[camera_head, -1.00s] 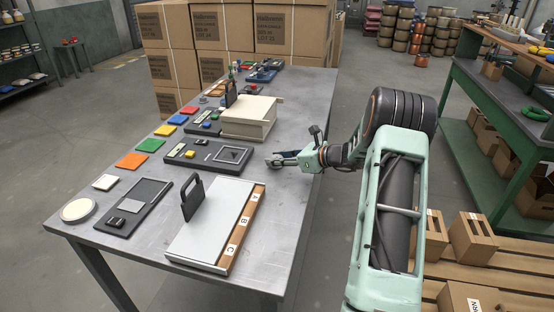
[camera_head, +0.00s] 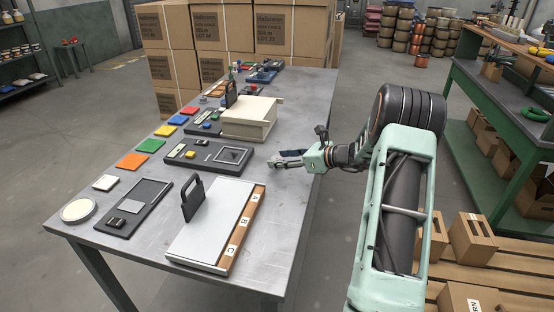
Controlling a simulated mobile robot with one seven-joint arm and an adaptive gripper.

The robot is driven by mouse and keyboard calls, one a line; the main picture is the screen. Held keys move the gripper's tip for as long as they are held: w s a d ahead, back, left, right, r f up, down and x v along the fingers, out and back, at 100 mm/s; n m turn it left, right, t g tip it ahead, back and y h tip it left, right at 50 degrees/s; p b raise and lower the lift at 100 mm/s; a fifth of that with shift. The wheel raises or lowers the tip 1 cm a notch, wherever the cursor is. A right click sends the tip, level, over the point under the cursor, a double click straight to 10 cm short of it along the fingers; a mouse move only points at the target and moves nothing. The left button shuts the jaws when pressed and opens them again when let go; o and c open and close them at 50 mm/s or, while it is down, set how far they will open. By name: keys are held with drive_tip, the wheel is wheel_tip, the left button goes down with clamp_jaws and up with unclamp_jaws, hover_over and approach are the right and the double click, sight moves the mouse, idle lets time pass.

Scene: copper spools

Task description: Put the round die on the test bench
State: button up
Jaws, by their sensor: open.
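My gripper (camera_head: 279,160) is open just above the right side of the grey metal table (camera_head: 285,215), with its fingertips pointing left. It is right of a dark panel with a yellow button (camera_head: 190,154). No object shows clearly between its fingers; the tips are too small to tell more. I cannot pick out the round die for sure. A white round disc (camera_head: 78,210) lies at the table's near left corner. I cannot tell which surface is the test bench; a green bench (camera_head: 508,118) stands at the right.
A light flat case (camera_head: 210,223) with an upright black handle (camera_head: 191,198) and slots marked A, B, C lies in front. A beige box (camera_head: 249,119) stands behind my gripper. Coloured squares line the left edge. Cartons on a pallet (camera_head: 472,238) are at the right.

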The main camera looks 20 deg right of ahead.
drive_tip(key=v, duration=1)
drive_tip(key=shift+d, duration=0.1)
